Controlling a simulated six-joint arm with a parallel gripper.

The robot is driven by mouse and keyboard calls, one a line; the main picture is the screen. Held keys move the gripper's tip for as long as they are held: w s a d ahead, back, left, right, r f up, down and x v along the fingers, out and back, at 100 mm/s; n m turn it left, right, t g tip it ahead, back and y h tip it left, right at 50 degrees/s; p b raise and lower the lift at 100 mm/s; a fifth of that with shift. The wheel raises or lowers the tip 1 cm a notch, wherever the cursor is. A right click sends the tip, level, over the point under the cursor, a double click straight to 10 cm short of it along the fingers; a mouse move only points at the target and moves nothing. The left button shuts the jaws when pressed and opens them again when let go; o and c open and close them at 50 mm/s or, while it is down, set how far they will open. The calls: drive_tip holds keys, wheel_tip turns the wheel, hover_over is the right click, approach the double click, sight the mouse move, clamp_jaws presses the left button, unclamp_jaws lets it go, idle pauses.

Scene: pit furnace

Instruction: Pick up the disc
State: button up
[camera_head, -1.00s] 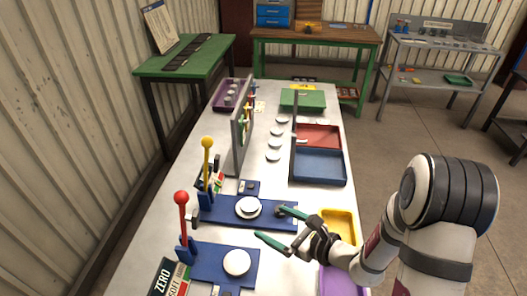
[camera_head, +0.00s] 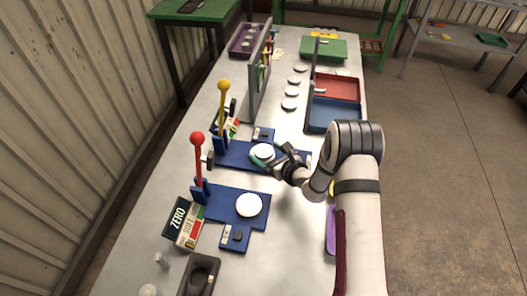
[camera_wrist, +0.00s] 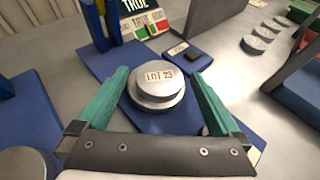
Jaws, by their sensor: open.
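A silver-white disc marked "LOT 23" (camera_wrist: 158,80) sits on a slightly wider round seat on the farther blue base plate (camera_wrist: 102,62). In the head view the disc (camera_head: 263,150) shows just beyond my gripper (camera_head: 269,156). My gripper (camera_wrist: 157,92) is open, with one green finger on each side of the disc. In the wrist view a gap shows between the disc and each finger. I cannot tell how far the fingertips are above the plate. Another white disc (camera_head: 249,205) sits on the nearer blue plate (camera_head: 222,203).
A yellow-knobbed lever (camera_head: 223,112) and a red-knobbed lever (camera_head: 198,165) stand left of the plates. A grey upright panel (camera_head: 261,75) stands farther back. Several loose discs (camera_head: 290,104) lie beside the blue tray (camera_head: 333,116) and red tray (camera_head: 338,88). Signs (camera_head: 183,222) stand at left.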

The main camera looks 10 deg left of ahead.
clamp_jaws()
idle(0.4)
drive_tip(key=shift+r, duration=0.1)
